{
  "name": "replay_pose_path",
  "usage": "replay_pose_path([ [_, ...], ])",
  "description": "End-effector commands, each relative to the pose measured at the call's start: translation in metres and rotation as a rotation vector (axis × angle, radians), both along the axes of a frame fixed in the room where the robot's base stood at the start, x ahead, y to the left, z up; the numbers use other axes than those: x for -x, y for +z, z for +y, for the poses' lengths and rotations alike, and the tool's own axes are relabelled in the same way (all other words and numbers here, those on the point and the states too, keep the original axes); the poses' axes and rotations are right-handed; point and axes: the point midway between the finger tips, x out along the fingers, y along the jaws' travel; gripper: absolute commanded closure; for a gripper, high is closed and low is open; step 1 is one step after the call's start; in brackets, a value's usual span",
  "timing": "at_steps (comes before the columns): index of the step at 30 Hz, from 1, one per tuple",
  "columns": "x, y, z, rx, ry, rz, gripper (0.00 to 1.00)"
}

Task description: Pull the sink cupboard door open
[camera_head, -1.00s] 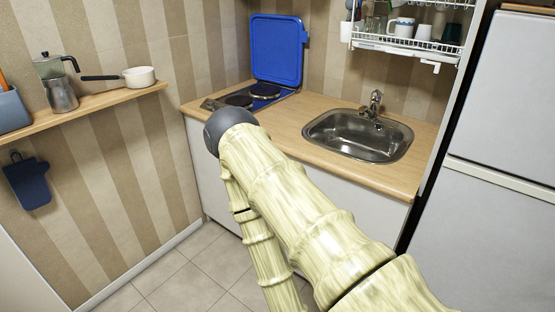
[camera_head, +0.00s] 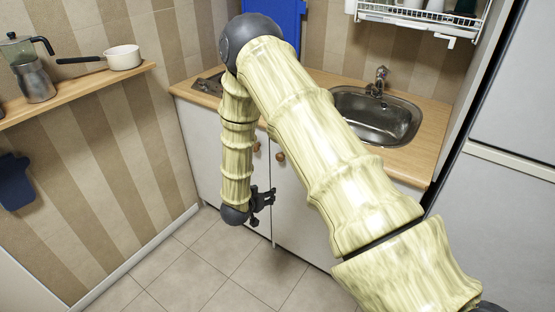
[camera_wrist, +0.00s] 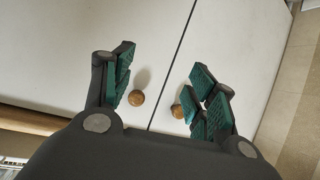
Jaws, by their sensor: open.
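The sink cupboard door (camera_head: 290,215) is the white right-hand door below the sink (camera_head: 375,117), and it is shut. Its round wooden knob (camera_head: 280,157) is near the top of its left edge. In the wrist view, which looks upside down, this door (camera_wrist: 70,40) is on the left with its knob (camera_wrist: 137,97) near the left finger. My gripper (camera_head: 264,199) is open and empty in front of the cupboard, lower than the knobs in the head view. In the wrist view both knobs appear between the spread fingers (camera_wrist: 166,88), apart from them.
The neighbouring door has its own knob (camera_head: 256,146), also seen near the right finger in the wrist view (camera_wrist: 178,110). The worktop (camera_head: 433,110) overhangs the doors. A fridge (camera_head: 500,210) stands at the right. The tiled floor (camera_head: 215,250) in front is clear.

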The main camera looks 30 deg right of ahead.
Motion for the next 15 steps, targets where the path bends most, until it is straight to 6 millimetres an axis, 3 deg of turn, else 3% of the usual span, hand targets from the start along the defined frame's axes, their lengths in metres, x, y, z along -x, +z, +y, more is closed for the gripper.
replay_pose_path([
  [1,-0.019,0.021,-0.010,0.018,-0.063,-0.050,0.43],
  [6,-0.050,0.069,-0.032,0.060,-0.223,-0.142,0.43],
  [10,-0.058,0.085,-0.039,0.069,-0.280,-0.170,0.43],
  [15,-0.063,0.084,-0.048,0.071,-0.295,-0.173,0.43],
])
